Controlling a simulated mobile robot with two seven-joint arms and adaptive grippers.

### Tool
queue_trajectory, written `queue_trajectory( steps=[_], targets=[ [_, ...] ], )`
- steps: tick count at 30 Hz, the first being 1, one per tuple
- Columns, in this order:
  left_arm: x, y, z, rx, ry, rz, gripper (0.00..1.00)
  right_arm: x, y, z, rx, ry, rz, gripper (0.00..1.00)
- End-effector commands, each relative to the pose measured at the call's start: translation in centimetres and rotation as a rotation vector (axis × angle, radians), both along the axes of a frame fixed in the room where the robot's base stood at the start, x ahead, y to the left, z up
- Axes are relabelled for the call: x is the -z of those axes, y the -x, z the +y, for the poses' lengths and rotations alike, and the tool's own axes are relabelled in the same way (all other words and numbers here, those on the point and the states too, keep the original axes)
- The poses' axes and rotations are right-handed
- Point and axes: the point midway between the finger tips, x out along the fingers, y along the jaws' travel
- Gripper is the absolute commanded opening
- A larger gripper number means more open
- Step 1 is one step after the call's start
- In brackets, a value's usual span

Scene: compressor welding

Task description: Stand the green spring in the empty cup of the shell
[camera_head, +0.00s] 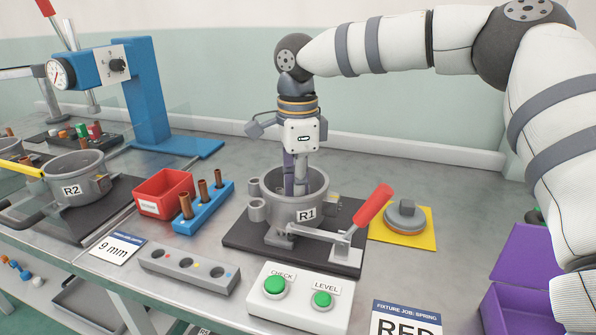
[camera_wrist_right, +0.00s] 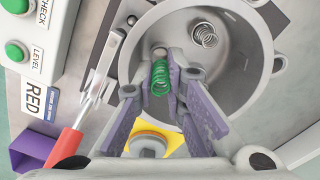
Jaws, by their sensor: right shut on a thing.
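The grey shell marked R1 (camera_head: 296,204) sits on a dark fixture plate, open side up. My right gripper (camera_head: 300,188) points down into it, its fingertips below the rim. In the right wrist view, the purple fingers of my right gripper (camera_wrist_right: 161,78) are shut on the green spring (camera_wrist_right: 159,78), which lies between their tips inside the shell (camera_wrist_right: 235,95). My left gripper is not in view.
A red-handled clamp (camera_head: 374,205) stands at the shell's front right. A yellow pad with a grey part (camera_head: 406,217) lies to the right. The blue rack with copper tubes (camera_head: 204,205) and red bin (camera_head: 163,192) are left. A button box (camera_head: 298,297) is in front.

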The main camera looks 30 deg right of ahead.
Motion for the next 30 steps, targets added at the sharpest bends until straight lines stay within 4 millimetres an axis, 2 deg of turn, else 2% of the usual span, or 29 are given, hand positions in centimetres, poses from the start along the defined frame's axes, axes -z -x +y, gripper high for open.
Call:
queue_trajectory(
  steps=[7,30],
  targets=[
    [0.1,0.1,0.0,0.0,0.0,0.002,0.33,1.4,0.0,0.0,0.001,0.0,0.0,0.0],
    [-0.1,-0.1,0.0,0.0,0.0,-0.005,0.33,1.4,0.0,0.0,0.001,0.0,-0.001,0.0]
  ],
)
